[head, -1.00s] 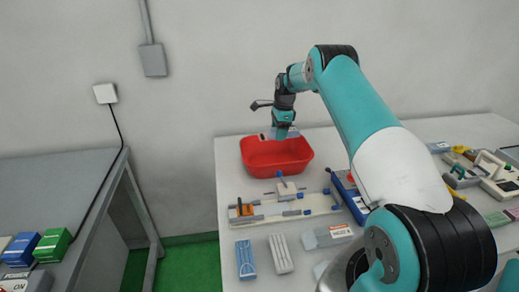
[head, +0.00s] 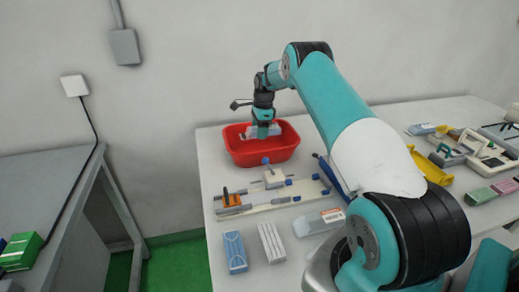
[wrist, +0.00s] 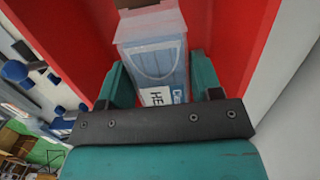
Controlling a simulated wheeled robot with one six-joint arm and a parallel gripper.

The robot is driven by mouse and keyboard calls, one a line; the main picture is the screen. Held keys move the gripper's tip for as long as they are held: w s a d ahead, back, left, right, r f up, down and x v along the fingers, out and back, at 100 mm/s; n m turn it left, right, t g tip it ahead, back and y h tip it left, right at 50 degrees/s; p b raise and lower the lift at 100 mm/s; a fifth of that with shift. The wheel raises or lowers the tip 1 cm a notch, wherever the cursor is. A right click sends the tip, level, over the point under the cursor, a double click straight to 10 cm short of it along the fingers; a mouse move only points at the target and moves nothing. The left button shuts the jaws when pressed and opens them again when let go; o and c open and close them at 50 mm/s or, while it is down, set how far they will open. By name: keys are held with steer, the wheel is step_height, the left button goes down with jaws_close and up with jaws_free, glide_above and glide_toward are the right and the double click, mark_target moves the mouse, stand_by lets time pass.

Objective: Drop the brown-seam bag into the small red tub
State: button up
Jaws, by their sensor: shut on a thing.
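The red tub (head: 262,152) stands at the back left of the table. My gripper (head: 263,130) points down into its opening. It is shut on a pale blue-grey bag (head: 251,131) with a brown band at its top end. In the wrist view the bag (wrist: 155,60) sits between the two teal fingers of my gripper (wrist: 158,78), with a white label and a thin curved line on its face. Red tub wall (wrist: 240,30) shows on both sides of it. I cannot tell whether the bag touches the tub's bottom.
A fixture board (head: 262,204) with an orange clamp lies in front of the tub. Two packs, one blue (head: 235,252) and one light grey (head: 271,243), lie nearer. A clear packet (head: 319,222) is to their right. More items crowd the table's right side.

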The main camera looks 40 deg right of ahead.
steer(key=o, duration=1)
step_height(320, 180, up, 17)
steer(key=s+d+p, duration=0.1)
steer(key=d, duration=0.1)
steer(key=shift+r+p, duration=0.2)
steer(key=shift+p, duration=0.15)
